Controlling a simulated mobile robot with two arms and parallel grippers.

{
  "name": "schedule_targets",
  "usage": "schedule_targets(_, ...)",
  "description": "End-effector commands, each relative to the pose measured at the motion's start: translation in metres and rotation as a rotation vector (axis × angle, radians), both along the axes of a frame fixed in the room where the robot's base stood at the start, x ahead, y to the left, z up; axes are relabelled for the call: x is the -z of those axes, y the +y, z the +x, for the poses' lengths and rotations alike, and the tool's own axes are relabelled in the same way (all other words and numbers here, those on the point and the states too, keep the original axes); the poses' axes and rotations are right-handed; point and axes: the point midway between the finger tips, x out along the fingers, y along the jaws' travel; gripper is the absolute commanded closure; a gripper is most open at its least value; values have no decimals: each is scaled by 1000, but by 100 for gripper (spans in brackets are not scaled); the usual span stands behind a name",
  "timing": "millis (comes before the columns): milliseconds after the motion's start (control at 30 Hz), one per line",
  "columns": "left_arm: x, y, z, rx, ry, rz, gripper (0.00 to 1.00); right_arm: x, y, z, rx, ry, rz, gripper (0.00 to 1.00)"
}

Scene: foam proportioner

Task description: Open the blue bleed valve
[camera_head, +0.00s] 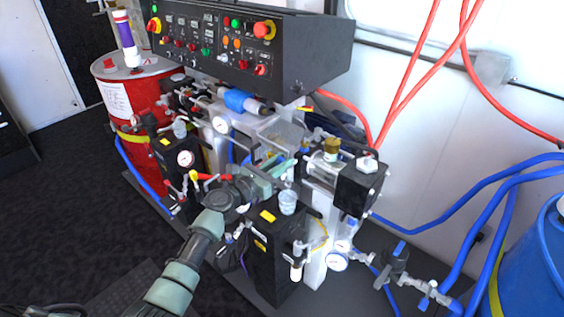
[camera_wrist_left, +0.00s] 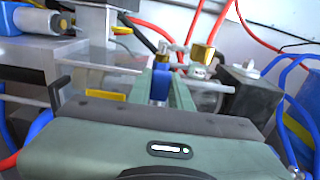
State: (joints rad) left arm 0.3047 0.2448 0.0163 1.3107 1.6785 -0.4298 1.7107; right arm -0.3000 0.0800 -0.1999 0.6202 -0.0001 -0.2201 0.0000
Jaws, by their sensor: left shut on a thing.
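My left gripper (camera_head: 278,172) reaches in from the lower left over the middle of the proportioner (camera_head: 262,130). In the left wrist view its two green fingers (camera_wrist_left: 167,82) are closed around a small blue part (camera_wrist_left: 160,88), which looks like the handle of the blue bleed valve. Brass and metal fittings stand just beyond the fingertips. In the head view the fingers and nearby pump parts hide the blue handle. How far the handle is turned cannot be told. My right gripper is not in view.
A black control panel (camera_head: 240,50) hangs above the machine. A red drum (camera_head: 135,100) stands at left and a blue drum (camera_head: 535,265) at right. Red hoses (camera_head: 415,62) and blue hoses (camera_head: 480,215) run at the right. Gauges and fittings crowd the gripper.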

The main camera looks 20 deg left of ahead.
Motion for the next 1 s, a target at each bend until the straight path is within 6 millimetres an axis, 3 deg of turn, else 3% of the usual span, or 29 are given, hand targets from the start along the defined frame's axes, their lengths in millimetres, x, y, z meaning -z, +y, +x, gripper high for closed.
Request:
schedule_targets(400,3,0,0,1,8,-13,100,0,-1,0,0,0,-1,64)
schedule_targets(433,3,0,-1,1,8,-13,75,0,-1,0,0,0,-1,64)
schedule_targets(500,3,0,0,0,8,-12,58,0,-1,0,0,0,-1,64)
schedule_targets(833,1,1,-2,0,4,-8,58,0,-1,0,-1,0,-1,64)
schedule_targets(1000,2,9,-21,-1,6,-6,58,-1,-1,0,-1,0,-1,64)
